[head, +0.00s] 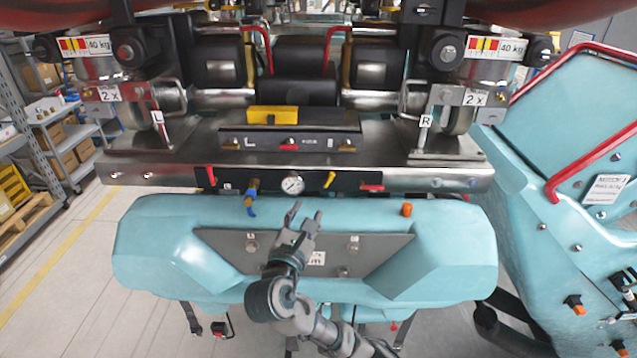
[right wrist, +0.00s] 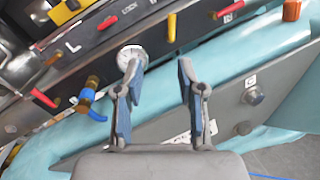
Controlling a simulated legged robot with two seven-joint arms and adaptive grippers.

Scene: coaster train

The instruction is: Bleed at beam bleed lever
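A black strip on the front of the metal beam carries a red lever (head: 211,176) at left, a brass valve with a blue handle (head: 251,208), a round gauge (head: 292,185), a yellow lever (head: 329,179) and a red lever (head: 372,187) at right. I cannot tell from labels which is the beam bleed lever. My right gripper (head: 306,213) is open and empty, below the gauge and yellow lever. In the right wrist view the gauge (right wrist: 132,55) is partly behind one finger, and the yellow lever (right wrist: 172,28) lies beyond the fingertips. My left gripper is out of view.
A turquoise housing with a grey plate (head: 220,240) lies below the strip. An orange knob (head: 407,209) stands up from it. A yellow block (head: 273,115) sits on the beam above. A turquoise panel with a red rail (head: 590,160) stands at right.

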